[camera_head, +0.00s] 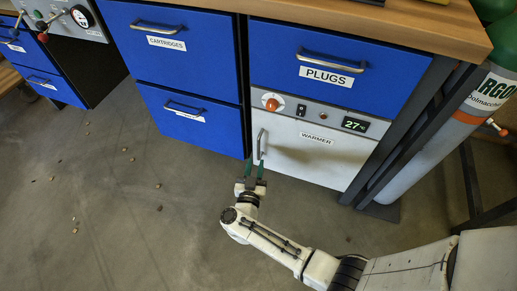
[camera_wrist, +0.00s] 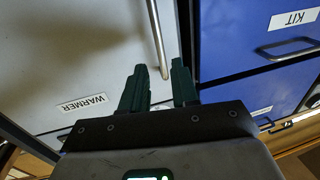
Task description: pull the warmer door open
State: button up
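The warmer door (camera_head: 305,158) is a light grey panel labelled WARMER, and it looks closed. It fills the left of the wrist view (camera_wrist: 85,50). Its handle (camera_head: 261,144) is an upright metal bar near the door's left edge. My gripper (camera_head: 256,172) is at the lower end of the handle with its dark green fingers apart. In the wrist view, the handle (camera_wrist: 157,40) runs down to the gap between the open fingertips of my gripper (camera_wrist: 160,68). I cannot tell whether the bar is between the fingers in depth or whether they touch it.
A control strip with an orange knob (camera_head: 271,104) and a display reading 27 (camera_head: 355,124) is above the door. Blue drawers (camera_head: 185,65) stand left of it, and the PLUGS drawer (camera_head: 335,70) above. A gas cylinder (camera_head: 450,130) stands right. The floor (camera_head: 120,210) in front is mostly clear.

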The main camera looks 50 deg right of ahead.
aim_at(259, 149)
jog(key=b+x, duration=0.2)
jog(key=x, duration=0.5)
jog(key=shift+f, duration=0.1)
jog(key=shift+w+d+b, duration=0.3)
jog(key=shift+w+d, duration=0.05)
jog(key=shift+d, duration=0.1)
jog(key=shift+c, duration=0.3)
grip_shut()
